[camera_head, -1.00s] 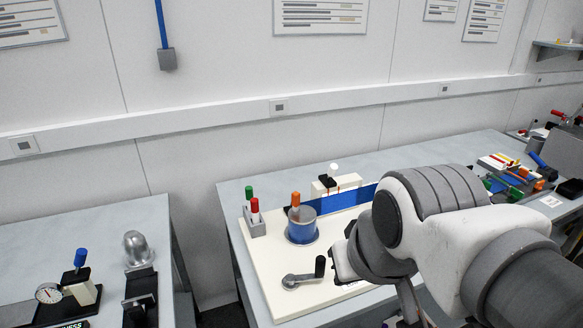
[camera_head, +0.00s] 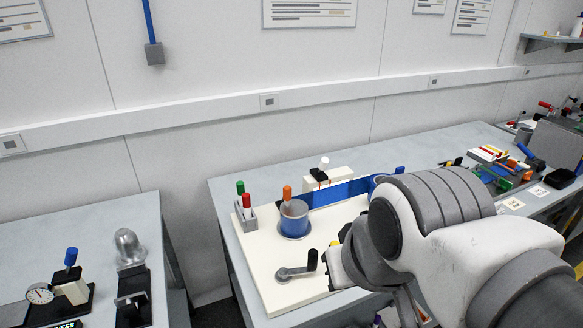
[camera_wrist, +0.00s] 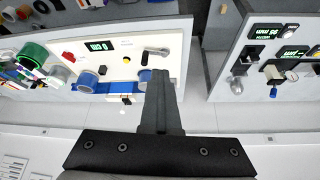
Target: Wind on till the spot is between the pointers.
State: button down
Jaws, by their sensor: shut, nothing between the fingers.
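A white board (camera_head: 262,262) on the bench carries a crank with a black upright knob (camera_head: 312,260) and a grey arm (camera_head: 296,272). A blue strip (camera_head: 340,193) runs from the near-left blue roll (camera_head: 294,225) to another roll (camera_head: 381,180), partly hidden by my arm. Small red pointers (camera_head: 329,180) show at a white block (camera_head: 341,174) behind the strip. I cannot make out the spot. My gripper (camera_head: 335,268) is just right of the knob, apart from it. In the wrist view its shut fingers (camera_wrist: 160,85) overlap the strip; the crank (camera_wrist: 155,50) lies beyond.
A holder (camera_head: 245,218) with red and green pens stands at the board's left corner. An orange-handled tool (camera_head: 287,193) stands at the near roll. A separate bench (camera_head: 95,225) to the left holds a dial gauge (camera_head: 40,294). Several coloured items crowd the bench at right.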

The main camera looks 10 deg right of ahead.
jog(key=shift+s, duration=0.45)
jog(key=shift+s+a, duration=0.1)
jog(key=shift+s, duration=0.05)
jog(key=shift+s, duration=0.6)
jog(key=shift+c, duration=2.4)
grip_release()
jog(key=shift+r, duration=0.15)
notch_tip(320, 180, up, 8)
jog(key=p, duration=0.4)
jog(key=shift+p, duration=0.4)
jog(key=shift+w, duration=0.1)
